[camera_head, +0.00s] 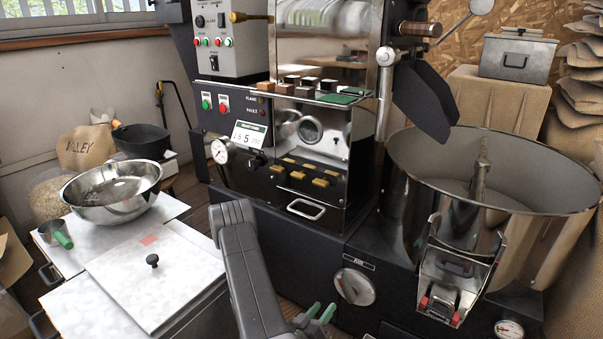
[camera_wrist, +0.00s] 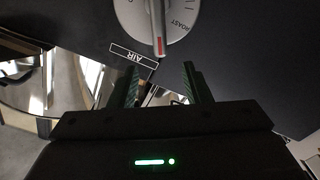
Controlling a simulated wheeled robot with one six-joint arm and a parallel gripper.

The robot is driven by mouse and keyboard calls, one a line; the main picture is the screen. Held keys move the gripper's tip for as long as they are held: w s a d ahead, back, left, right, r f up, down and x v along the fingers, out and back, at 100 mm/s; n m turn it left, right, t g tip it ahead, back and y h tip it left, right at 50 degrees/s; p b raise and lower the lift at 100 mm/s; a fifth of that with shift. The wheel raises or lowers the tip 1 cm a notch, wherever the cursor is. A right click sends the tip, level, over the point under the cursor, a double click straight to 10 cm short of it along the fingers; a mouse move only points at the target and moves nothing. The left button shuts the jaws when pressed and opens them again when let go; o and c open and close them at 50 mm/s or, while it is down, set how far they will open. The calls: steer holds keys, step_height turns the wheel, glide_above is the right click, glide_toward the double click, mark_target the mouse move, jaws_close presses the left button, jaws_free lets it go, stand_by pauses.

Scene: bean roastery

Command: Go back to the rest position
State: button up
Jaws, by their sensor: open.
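My gripper (camera_head: 320,313) is at the bottom middle of the head view, low in front of the black roaster body. Its two green-lined fingers stand apart with nothing between them. In the wrist view the open fingers (camera_wrist: 160,85) point toward the roaster's dark front panel. The round air dial (camera_head: 354,287) is just beyond the gripper, to its right in the head view. The dial also shows in the wrist view (camera_wrist: 180,18), with its red-tipped pointer toward the AIR label. The fingers appear apart from the dial; the exact gap is hard to tell.
The large round cooling bin (camera_head: 405,195) with a chute (camera_head: 452,280) stands to the right. A white-topped bench (camera_head: 120,300) with a steel bowl (camera_head: 110,190) and a small scoop (camera_head: 55,234) is at the left. The roaster (camera_head: 300,225) fills the middle; a metal box (camera_head: 515,57) sits behind.

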mark_target(343, 284)
steer(key=p+x, duration=0.1)
steer(key=x, duration=1.1)
steer(key=shift+r, duration=0.15)
steer(key=shift+s+d+r+m, duration=0.1)
steer(key=shift+s+d+m, duration=0.15)
steer(key=shift+m, duration=0.65)
steer(key=shift+s, duration=0.1)
